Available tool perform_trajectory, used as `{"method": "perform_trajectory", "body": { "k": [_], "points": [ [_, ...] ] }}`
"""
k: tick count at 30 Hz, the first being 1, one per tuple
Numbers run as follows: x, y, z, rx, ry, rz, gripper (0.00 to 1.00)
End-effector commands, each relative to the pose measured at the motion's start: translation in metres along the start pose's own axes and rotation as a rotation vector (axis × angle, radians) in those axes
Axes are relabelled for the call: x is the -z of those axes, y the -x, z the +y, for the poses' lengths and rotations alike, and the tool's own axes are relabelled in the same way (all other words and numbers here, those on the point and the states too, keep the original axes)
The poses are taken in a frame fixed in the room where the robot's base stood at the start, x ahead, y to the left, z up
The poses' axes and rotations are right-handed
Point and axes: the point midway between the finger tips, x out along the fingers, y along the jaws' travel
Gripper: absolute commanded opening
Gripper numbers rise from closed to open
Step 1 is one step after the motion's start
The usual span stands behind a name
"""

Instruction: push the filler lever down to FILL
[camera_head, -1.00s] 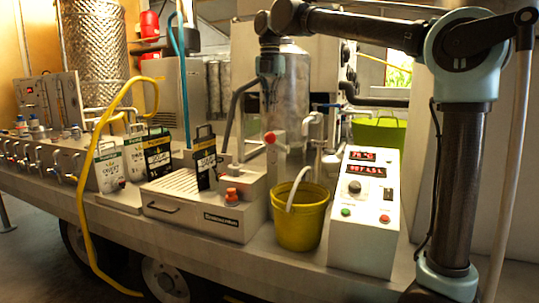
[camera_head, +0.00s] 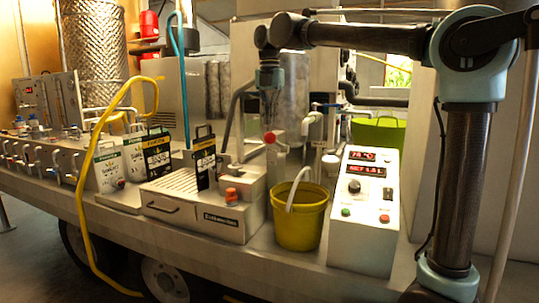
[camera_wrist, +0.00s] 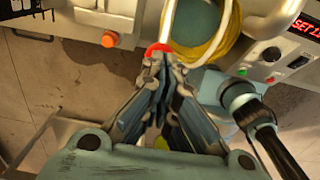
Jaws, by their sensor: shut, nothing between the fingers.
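The filler lever shows as a red knob (camera_head: 270,137) on the filler post, above and behind the yellow bucket (camera_head: 300,222) in the head view. My gripper (camera_head: 269,121) points down from above, with its tips close over the knob. In the wrist view the gripper (camera_wrist: 157,62) is shut and empty, and a bit of the red knob (camera_wrist: 157,47) shows just past the fingertips. I cannot tell whether the tips touch it. The fingers hide most of the lever, and no FILL marking is readable.
A control box (camera_head: 364,210) with red displays stands right of the bucket. A drip-tray unit (camera_head: 200,215) with a red-orange button (camera_head: 231,195) and label cards stands to the left. A steel tank (camera_head: 294,95) is behind my gripper. A yellow hose (camera_head: 82,205) hangs at the left.

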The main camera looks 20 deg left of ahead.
Motion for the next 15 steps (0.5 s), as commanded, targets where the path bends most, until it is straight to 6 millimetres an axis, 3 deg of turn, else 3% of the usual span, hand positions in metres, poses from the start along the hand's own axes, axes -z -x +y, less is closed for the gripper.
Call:
{"method": "perform_trajectory", "body": {
  "k": [15],
  "points": [
    [0.000,-0.021,0.000,0.000,0.001,0.000,0.00]
  ]
}}
